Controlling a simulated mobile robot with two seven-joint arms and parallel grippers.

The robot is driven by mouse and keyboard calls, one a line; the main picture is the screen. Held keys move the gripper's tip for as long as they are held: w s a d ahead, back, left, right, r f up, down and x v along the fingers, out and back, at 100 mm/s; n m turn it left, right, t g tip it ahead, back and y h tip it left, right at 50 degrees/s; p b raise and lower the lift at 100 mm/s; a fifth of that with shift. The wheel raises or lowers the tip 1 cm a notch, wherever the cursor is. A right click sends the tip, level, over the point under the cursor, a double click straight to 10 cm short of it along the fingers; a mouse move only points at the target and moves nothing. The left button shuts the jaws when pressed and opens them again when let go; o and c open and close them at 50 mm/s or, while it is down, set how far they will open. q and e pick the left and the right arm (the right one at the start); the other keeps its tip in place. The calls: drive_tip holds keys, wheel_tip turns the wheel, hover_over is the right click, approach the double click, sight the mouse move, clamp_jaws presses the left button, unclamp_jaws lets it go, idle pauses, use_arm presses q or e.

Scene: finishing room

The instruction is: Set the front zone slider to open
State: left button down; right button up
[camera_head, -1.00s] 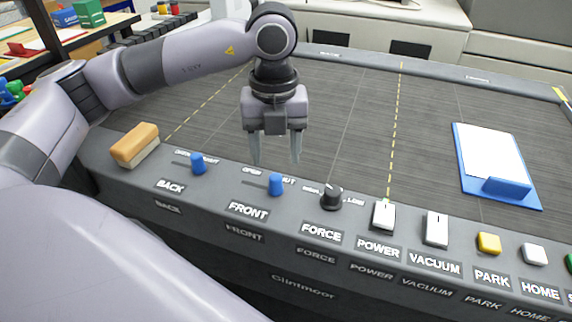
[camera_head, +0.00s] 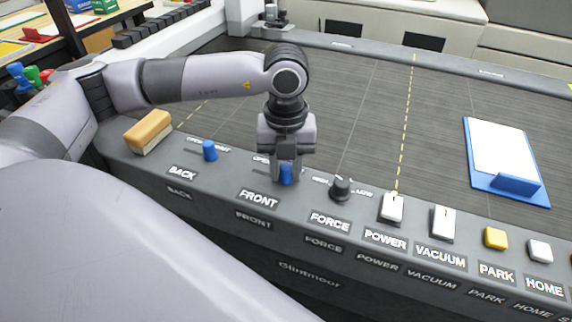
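The front zone slider's blue knob (camera_head: 286,175) stands above the FRONT label (camera_head: 258,199) on the near edge panel of the machine. Its slot runs left to right, with partly covered lettering behind it; before the gripper came down, OPEN was readable left of the knob. My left gripper (camera_head: 286,176) points down at the knob, one finger on each side. The fingers are close together and appear shut on the knob. Where the knob sits along its slot is partly hidden by the fingers. My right gripper is not in view.
The blue BACK slider knob (camera_head: 210,151) and a tan-topped block (camera_head: 148,131) are to the left. The black FORCE knob (camera_head: 341,188) is close on the right, then the POWER switch (camera_head: 392,208) and VACUUM switch (camera_head: 443,222). A blue clipboard (camera_head: 515,184) lies on the otherwise clear bed.

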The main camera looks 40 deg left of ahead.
sight(256, 171)
use_arm(q)
drive_tip(key=a+b, duration=0.1)
drive_tip(key=a, duration=0.1)
drive_tip(key=s+a+b, duration=0.1)
drive_tip(key=a, duration=0.2)
drive_tip(key=shift+s+a+f, duration=0.1)
drive_tip(key=shift+s+a, duration=0.05)
drive_tip(key=shift+a, duration=0.45)
drive_tip(key=c, duration=0.8)
unclamp_jaws()
drive_tip(key=shift+a, duration=0.1)
drive_tip(key=shift+s, duration=0.1)
drive_tip(key=shift+r, duration=0.25)
drive_tip(key=shift+r, duration=3.45)
